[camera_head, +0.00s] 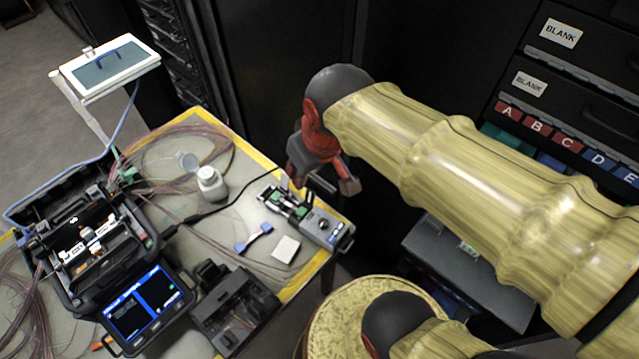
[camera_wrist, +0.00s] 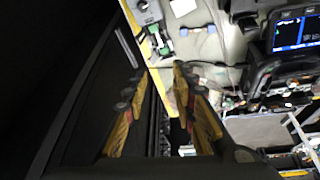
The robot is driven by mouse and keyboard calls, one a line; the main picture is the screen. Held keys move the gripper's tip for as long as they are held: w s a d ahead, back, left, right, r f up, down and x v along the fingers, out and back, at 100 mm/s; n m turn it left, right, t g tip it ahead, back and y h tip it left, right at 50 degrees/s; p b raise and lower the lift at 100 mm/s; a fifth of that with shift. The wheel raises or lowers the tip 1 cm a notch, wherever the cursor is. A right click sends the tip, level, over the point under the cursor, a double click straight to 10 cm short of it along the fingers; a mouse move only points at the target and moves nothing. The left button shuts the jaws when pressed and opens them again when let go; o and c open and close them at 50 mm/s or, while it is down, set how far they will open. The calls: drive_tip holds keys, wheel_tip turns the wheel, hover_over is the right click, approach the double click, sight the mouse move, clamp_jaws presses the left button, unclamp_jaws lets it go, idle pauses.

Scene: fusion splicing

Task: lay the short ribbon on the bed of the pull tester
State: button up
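The short ribbon (camera_head: 254,237), a small strip with blue ends, lies on the worktable left of the pull tester. It also shows in the wrist view (camera_wrist: 197,30). The pull tester (camera_head: 322,226) is a grey device with green parts on its bed, standing near the table's right edge. In the wrist view the tester (camera_wrist: 141,7) is at the top. My gripper (camera_head: 322,180) is above and beyond the tester, near the table's right corner. In the wrist view its two fingers (camera_wrist: 160,75) stand apart with nothing between them.
A white square pad (camera_head: 286,249) lies beside the ribbon. A white bottle (camera_head: 211,185), loose fibre coils and a black cable lie behind. The open splicer (camera_head: 110,250) with its lit screen and a black device (camera_head: 235,305) stand left. Dark cabinets with labelled drawers (camera_head: 560,33) are at right.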

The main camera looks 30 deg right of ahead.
drive_tip(key=shift+m+t, duration=0.6)
drive_tip(key=s, duration=0.2)
drive_tip(key=s+r, duration=0.1)
drive_tip(key=s, duration=0.2)
drive_tip(key=shift+s, duration=0.2)
drive_tip(key=shift+c, duration=0.2)
idle(0.3)
